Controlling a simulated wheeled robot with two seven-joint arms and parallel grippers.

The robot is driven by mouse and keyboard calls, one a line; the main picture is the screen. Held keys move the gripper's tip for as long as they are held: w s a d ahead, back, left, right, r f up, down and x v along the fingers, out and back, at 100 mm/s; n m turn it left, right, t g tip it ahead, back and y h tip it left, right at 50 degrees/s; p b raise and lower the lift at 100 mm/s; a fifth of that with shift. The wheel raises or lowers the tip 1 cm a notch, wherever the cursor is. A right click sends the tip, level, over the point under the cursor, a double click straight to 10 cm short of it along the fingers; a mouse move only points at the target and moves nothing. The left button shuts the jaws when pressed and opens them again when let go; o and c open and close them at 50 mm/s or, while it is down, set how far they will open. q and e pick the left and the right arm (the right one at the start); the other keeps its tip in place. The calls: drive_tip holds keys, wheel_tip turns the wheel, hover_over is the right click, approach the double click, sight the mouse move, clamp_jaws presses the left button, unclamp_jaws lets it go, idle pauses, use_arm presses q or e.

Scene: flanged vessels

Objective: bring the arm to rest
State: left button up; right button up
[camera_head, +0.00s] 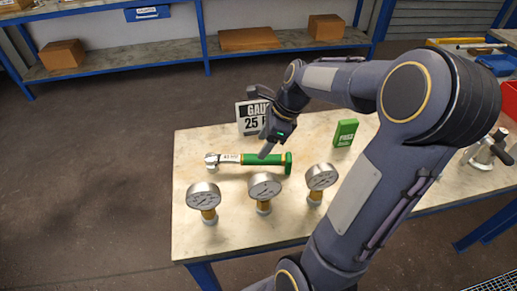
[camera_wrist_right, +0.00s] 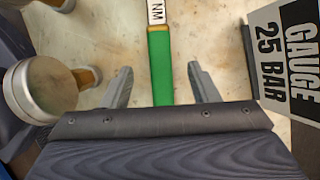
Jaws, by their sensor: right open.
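My right gripper (camera_head: 270,146) hangs over the table above the green handle of a torque wrench (camera_head: 250,159). In the right wrist view the two fingers are apart, and the green handle (camera_wrist_right: 161,60) shows between them. My right gripper is open and holds nothing. How far the fingertips are above the handle I cannot tell. The wrench lies flat on the worktable (camera_head: 240,232), its metal head to the left and a white label on its shaft. My right arm reaches in from the right and covers part of the table. My left gripper is not in view.
Three dial gauges (camera_head: 203,196), (camera_head: 265,186), (camera_head: 321,177) stand upright in front of the wrench. A "GAUGE 25 BAR" sign (camera_head: 247,117) stands behind it, close to my gripper. A green card (camera_head: 345,132) stands to the right. A blue shelf (camera_head: 205,49) with boxes is behind.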

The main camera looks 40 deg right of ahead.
drive_tip(key=shift+s+d+r, duration=0.15)
drive_tip(key=shift+r, duration=0.4)
